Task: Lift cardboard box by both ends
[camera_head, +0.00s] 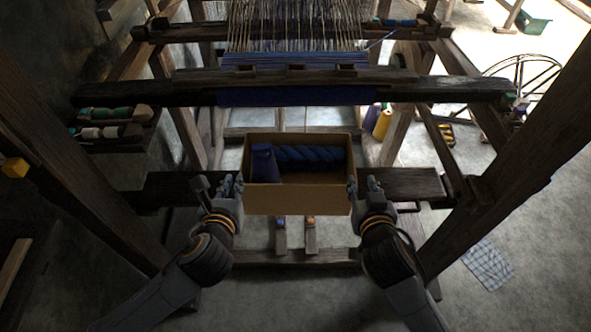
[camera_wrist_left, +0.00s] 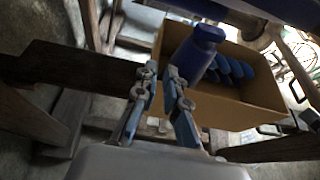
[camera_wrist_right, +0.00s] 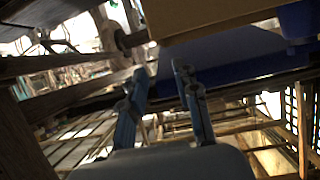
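An open cardboard box (camera_head: 298,201) sits at the wooden bench, in the middle of the head view. A dark blue yarn skein (camera_head: 312,156) and a blue upright item (camera_head: 264,163) are inside it. My left gripper (camera_head: 234,183) is at the box's left end; in the left wrist view its fingers (camera_wrist_left: 161,75) are apart, close to the box wall (camera_wrist_left: 240,115). My right gripper (camera_head: 362,184) is at the right end; in the right wrist view its fingers (camera_wrist_right: 160,72) are apart, below the cardboard (camera_wrist_right: 205,14). I cannot tell whether either gripper touches the box.
The dark bench (camera_head: 415,184) extends past both ends of the box. The loom's front beam (camera_head: 420,90) crosses behind it, and slanted posts (camera_head: 510,140) stand on both sides. Yarn spools (camera_head: 105,132) lie on a shelf at left. A checked cloth (camera_head: 488,264) lies on the floor at right.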

